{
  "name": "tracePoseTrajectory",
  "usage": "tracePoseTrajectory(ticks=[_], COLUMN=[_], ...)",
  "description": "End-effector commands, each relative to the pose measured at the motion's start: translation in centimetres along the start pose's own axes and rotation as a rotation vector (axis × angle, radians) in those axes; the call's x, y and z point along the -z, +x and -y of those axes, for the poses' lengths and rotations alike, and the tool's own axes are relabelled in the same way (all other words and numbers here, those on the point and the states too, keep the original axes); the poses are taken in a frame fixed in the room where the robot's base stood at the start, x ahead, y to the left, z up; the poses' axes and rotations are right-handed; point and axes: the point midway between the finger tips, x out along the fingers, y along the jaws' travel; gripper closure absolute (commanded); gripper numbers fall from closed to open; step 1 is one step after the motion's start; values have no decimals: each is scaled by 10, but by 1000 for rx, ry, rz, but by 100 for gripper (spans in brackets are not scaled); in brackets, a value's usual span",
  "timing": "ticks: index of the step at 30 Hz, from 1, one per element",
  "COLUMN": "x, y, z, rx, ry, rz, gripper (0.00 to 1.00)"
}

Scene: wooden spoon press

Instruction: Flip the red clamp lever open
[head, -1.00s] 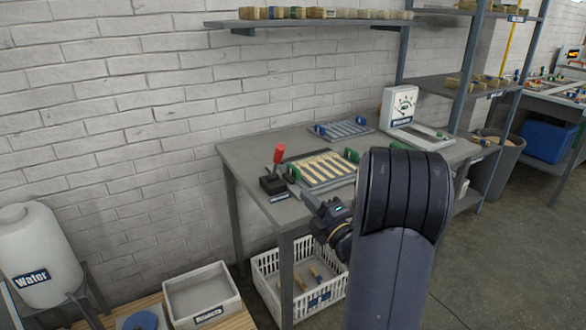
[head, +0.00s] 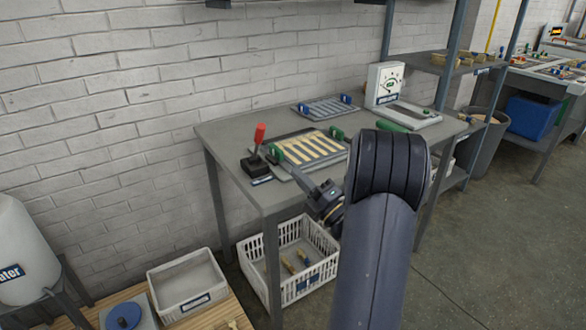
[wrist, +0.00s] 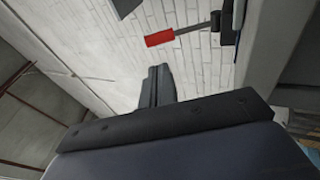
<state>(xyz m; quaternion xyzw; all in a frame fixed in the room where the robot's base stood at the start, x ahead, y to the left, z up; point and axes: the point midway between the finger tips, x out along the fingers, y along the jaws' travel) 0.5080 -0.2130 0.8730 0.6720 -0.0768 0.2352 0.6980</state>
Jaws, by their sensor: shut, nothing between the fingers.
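The red clamp lever (head: 260,134) stands upright, slightly tilted, on a small black base (head: 255,164) at the table's left front corner. In the wrist view its red handle (wrist: 159,39) shows near the top, on a dark shaft running right. My gripper (head: 298,177) is at the table's front edge, right of and nearer than the lever, apart from it. Its fingers are shut and empty; they also show in the wrist view (wrist: 158,84), below the red handle. My arm hides part of the table's right front.
A tray of wooden strips (head: 312,147) with green clamps lies just right of the lever. A grey rack (head: 322,108) and a white gauge device (head: 386,85) are behind. A white basket (head: 303,272) stands below.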

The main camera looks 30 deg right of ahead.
Motion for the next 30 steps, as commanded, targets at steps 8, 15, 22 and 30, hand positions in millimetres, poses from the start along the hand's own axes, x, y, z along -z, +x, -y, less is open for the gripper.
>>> tracePoseTrajectory(ticks=[8,15,22,30], x=[2,1,1,0], y=[61,103,119,120], z=[-2,-1,0,0], rx=[-3,-1,0,0], ry=[1,2,2,1], rz=[-4,-3,-1,0], gripper=[100,100,100,100])
